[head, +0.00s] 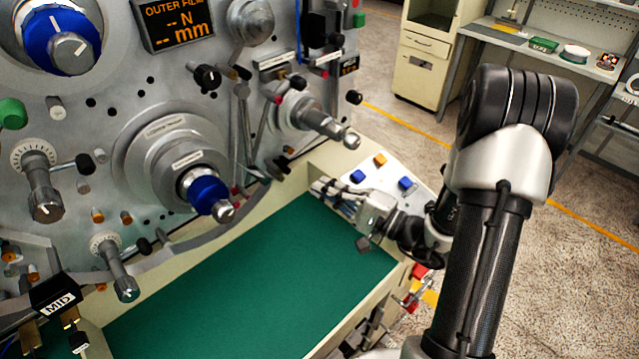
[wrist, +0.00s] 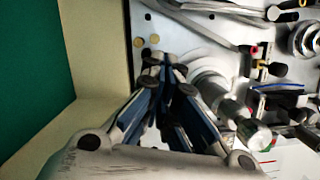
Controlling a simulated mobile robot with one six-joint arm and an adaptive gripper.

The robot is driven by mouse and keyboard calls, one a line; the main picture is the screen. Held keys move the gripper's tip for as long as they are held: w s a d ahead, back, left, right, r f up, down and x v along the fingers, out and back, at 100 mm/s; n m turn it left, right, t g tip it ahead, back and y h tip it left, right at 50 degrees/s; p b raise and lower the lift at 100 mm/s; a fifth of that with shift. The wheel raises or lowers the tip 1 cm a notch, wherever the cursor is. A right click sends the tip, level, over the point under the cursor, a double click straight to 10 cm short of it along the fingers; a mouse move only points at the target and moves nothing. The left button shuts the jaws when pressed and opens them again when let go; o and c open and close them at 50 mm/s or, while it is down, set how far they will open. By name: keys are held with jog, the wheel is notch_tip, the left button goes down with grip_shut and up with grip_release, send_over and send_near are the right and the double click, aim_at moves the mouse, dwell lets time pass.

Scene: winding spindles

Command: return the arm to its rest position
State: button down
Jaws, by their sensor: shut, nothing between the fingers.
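My gripper (head: 322,187) is in the middle of the head view, above the right end of the green work surface (head: 250,262). Its fingers point left toward the winding machine's grey panel (head: 140,85). In the wrist view, my gripper (wrist: 164,62) has its fingertips together with nothing seen between them. A bare spindle with a metal end (wrist: 253,133) lies close to the right of the fingers in that view. My arm bends up and over at the right of the head view and partly hides the button console.
A spindle with a blue collar (head: 207,192) and an upper right spindle (head: 325,122) stick out from the panel. A small console with blue and orange buttons (head: 380,160) sits beside my gripper. A beige cabinet (head: 424,60) and a workbench (head: 540,48) stand behind open floor.

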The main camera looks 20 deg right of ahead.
dwell(0.3)
jog(key=s+a+r+n+g+y, duration=0.2)
jog(key=s+a+r+n+g, duration=0.15)
jog(key=a+g, duration=0.2)
jog(key=s+a+r+n+g+y, duration=0.25)
jog(key=s+a+g, duration=0.2)
jog(key=a, duration=0.25)
jog(key=s+a+n+g+h, duration=0.4)
jog(key=s+n+g+h, duration=0.1)
jog(key=s, duration=0.6)
jog(key=s+d+r+n+t+h, duration=0.2)
jog(key=s+d+r+t+h, duration=0.1)
jog(key=d+h, duration=0.7)
jog(key=shift+s+d+r+t, duration=0.2)
jog(key=shift+s+d+t, duration=0.1)
jog(key=shift+s+t, duration=0.55)
jog(key=shift+a+h, duration=0.1)
jog(key=shift+h, duration=0.15)
